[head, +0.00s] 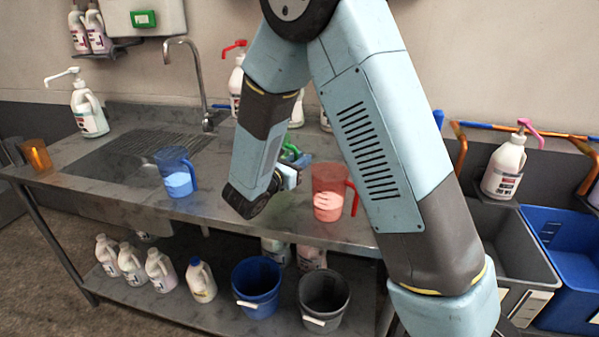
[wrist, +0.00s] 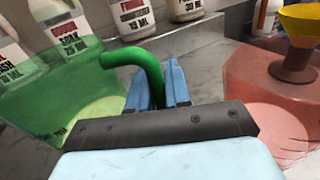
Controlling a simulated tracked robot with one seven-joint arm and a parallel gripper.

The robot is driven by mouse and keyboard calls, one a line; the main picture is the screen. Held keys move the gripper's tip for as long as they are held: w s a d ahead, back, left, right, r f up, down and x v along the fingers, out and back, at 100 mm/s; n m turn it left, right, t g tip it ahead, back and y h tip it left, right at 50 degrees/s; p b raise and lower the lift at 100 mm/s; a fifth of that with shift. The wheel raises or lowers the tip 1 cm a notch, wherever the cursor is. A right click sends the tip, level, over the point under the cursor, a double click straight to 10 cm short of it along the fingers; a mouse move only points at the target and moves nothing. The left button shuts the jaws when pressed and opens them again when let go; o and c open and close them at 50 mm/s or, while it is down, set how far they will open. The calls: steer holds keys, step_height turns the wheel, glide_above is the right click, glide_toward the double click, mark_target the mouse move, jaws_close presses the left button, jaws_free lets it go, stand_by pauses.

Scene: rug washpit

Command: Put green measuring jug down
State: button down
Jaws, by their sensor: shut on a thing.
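The green measuring jug (wrist: 60,100) fills the left of the wrist view, see-through, with pale liquid low inside. Its green handle (wrist: 140,57) curves into my gripper (wrist: 164,88), whose blue fingers are shut on it. In the head view my gripper (head: 292,172) is over the steel bench (head: 225,207), between a blue jug and a red jug. Only a bit of the green jug (head: 290,152) shows there, behind my wrist. The jug's base is hidden, so I cannot tell whether it touches the bench.
A red jug (head: 328,187) stands close on the right. A blue jug (head: 174,172) stands left, by the sink drainer (head: 150,143). An orange cup (head: 36,155) is far left. Labelled bottles (wrist: 128,18) stand behind the green jug. Buckets (head: 257,283) sit on the lower shelf.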

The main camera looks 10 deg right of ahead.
steer(key=shift+w+d+f, duration=0.1)
steer(key=shift+w+f, duration=0.1)
steer(key=shift+f, duration=0.8)
steer(key=shift+w+f, duration=0.15)
steer(key=shift+f, duration=0.85)
steer(key=c, duration=1.1)
jaws_free()
steer(key=shift+f, duration=0.1)
steer(key=v, duration=1.2)
